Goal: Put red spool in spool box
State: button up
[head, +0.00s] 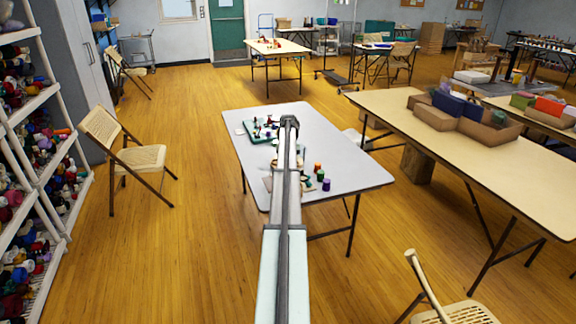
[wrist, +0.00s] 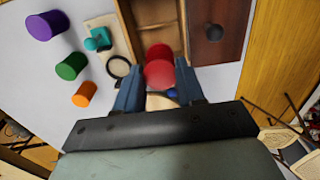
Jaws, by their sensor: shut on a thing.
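The red spool (wrist: 159,66) is between the two blue fingers of my gripper (wrist: 160,78) in the wrist view. My gripper is shut on it. Behind the spool, as the wrist view looks down, is an open wooden box (wrist: 127,28) with a divider, which looks like the spool box. The spool overlaps the box's near end in the picture; I cannot tell its height above it. In the head view my arm hides the gripper's fingers, the red spool and most of the box.
Purple (wrist: 47,25), green (wrist: 71,66) and orange (wrist: 84,94) spools stand left of the box. A teal piece (wrist: 98,39) and a dark ring (wrist: 118,67) lie nearer it. A dark red panel with a knob (wrist: 214,32) is at its right. The grey table (head: 350,160) has clear room at right.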

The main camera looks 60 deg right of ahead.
jog(key=shift+f, duration=2.1)
jog(key=o, duration=0.9)
jog(key=shift+r, duration=0.1)
jog(key=shift+s+d+r, duration=0.1)
jog(key=shift+r, duration=3.6)
